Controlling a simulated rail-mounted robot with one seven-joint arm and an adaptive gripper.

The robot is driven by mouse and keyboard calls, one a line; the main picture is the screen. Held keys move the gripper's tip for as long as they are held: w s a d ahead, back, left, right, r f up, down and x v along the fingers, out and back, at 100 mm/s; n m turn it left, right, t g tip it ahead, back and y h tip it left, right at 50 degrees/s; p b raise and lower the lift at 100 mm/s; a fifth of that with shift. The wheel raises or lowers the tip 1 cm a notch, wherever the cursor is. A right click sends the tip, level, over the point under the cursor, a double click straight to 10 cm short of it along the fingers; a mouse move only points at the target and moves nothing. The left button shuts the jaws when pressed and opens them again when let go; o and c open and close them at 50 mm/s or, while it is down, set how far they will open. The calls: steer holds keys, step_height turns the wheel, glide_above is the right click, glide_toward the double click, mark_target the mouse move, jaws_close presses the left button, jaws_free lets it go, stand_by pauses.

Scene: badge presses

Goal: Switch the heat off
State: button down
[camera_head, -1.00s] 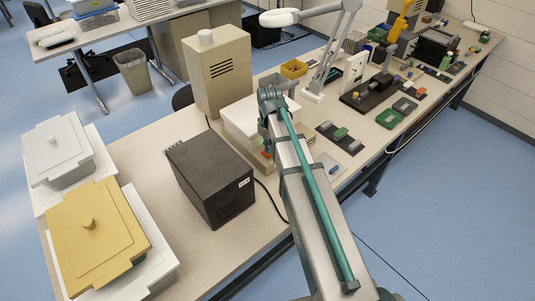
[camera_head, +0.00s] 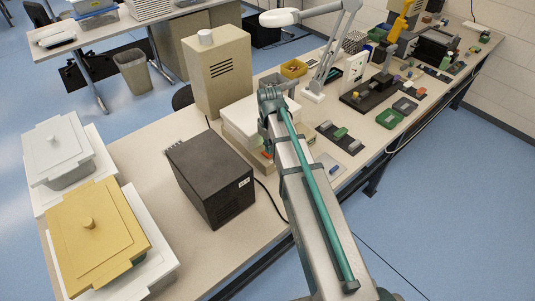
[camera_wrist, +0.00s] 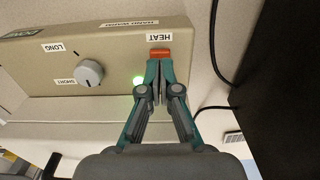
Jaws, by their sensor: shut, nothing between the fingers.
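The red-orange HEAT switch (camera_wrist: 160,53) sits on a beige panel (camera_wrist: 115,57) in the wrist view, beside its HEAT label (camera_wrist: 160,37). My gripper (camera_wrist: 160,70) is shut and empty. Its fingertips are at the lower edge of the switch in the picture; I cannot tell whether they touch it. A green light (camera_wrist: 138,80) glows just left of the fingers. In the head view, my arm hides most of the panel, and a small red patch (camera_head: 267,154) shows beside the arm.
A grey knob (camera_wrist: 89,72) with LONG and SHORT labels is left of the switch. A black box (camera_head: 210,175) stands on the bench nearby, with a dark cable. Beyond my arm are a lamp (camera_head: 335,55) and several small trays.

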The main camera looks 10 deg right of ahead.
steer(key=shift+f+b, duration=0.5)
steer(key=shift+f, duration=0.65)
stand_by(0.5)
steer(key=shift+r, duration=0.1)
steer(key=shift+r+p, duration=2.4)
steer(key=shift+r, duration=1.05)
steer(key=shift+d+f, duration=0.1)
